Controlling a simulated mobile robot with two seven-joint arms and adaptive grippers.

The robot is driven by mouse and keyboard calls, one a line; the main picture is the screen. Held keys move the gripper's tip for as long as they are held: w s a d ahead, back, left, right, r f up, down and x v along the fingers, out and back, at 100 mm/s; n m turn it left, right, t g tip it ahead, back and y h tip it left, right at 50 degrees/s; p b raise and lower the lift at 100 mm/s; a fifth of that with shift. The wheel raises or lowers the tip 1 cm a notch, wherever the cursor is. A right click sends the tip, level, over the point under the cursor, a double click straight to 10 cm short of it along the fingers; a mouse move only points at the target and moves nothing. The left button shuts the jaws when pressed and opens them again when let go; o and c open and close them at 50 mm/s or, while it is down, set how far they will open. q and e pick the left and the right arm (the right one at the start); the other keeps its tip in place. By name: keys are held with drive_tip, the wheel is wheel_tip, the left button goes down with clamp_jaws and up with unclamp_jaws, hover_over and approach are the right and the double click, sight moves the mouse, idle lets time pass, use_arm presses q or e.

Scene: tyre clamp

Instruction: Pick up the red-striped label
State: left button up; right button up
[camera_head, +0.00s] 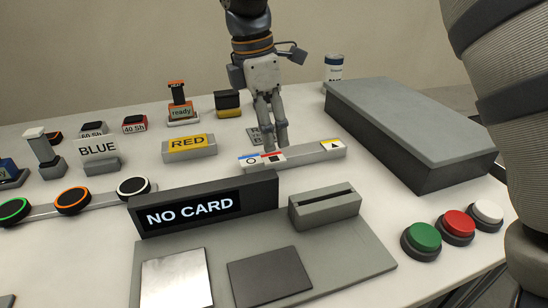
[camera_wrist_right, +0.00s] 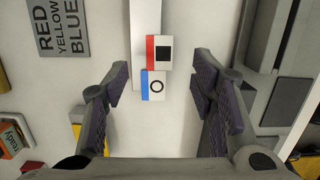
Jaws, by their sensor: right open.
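The red-striped label (camera_head: 272,157) is a small pale block with a red edge and a black square. It sits at the left part of a long grey bar (camera_head: 297,157), beside the blue-striped label (camera_head: 249,161) with a circle. In the right wrist view the red-striped label (camera_wrist_right: 160,53) lies just beyond the blue-striped label (camera_wrist_right: 154,86), ahead of the gap between my fingers. My right gripper (camera_head: 273,140) is open and empty, above and just behind the bar. Its spread fingers (camera_wrist_right: 158,88) flank the labels in the right wrist view. My left gripper is out of view.
A yellow-striped label (camera_head: 331,145) sits at the bar's right end. A large grey box (camera_head: 395,125) stands to the right. A plate reading RED YELLOW BLUE (camera_wrist_right: 62,27) lies behind the bar. The NO CARD display (camera_head: 205,205) and slotted block (camera_head: 325,208) stand in front.

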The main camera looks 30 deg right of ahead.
sight(273, 158)
drive_tip(key=f, duration=0.4)
drive_tip(key=shift+d+f, duration=0.3)
drive_tip(key=shift+f, duration=0.1)
drive_tip(key=shift+f, duration=0.15)
drive_tip(key=shift+f, duration=0.1)
drive_tip(key=c, duration=0.8)
